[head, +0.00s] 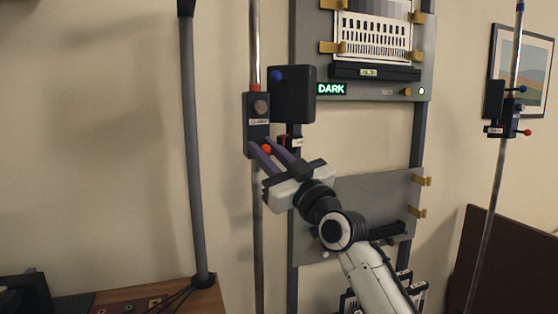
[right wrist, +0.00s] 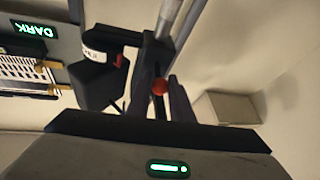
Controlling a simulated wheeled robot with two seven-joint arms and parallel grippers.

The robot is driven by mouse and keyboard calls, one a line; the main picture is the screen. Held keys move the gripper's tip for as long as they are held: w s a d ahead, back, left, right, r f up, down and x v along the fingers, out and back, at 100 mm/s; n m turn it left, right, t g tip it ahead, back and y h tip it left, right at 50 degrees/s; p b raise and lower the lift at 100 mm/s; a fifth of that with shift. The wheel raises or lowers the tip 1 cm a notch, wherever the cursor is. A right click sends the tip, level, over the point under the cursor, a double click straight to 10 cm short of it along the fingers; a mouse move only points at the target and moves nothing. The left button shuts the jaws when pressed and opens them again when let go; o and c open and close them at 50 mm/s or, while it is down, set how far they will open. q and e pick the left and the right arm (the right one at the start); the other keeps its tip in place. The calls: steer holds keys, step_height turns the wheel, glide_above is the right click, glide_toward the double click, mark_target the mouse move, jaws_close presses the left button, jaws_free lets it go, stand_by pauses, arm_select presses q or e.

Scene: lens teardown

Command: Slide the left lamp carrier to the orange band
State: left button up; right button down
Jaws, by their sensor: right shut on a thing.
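The left lamp carrier (head: 257,108) is a dark block with a round knob and a white label, on the left upright rod (head: 258,220). A black lamp box (head: 292,95) with a blue knob sits to its right. My right gripper (head: 265,148) is at the carrier's lower end, its fingers either side of a red ball knob (head: 266,149), shut on it. In the right wrist view, the red ball (right wrist: 160,86) shows between the two fingers, with the carrier (right wrist: 152,58) beyond. My left gripper is not in view.
A grey panel (head: 320,60) with a test chart and a lit DARK sign (head: 331,89) stands just right of the lamp box. A lower grey plate (head: 345,190) is behind my right arm. A second lamp carrier (head: 508,108) is on the right rod. A grey post (head: 193,150) stands left.

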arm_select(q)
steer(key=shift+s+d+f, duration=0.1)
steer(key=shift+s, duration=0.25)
arm_select(e)
steer(key=shift+r, duration=0.15)
steer(key=c, duration=1.6)
jaws_free()
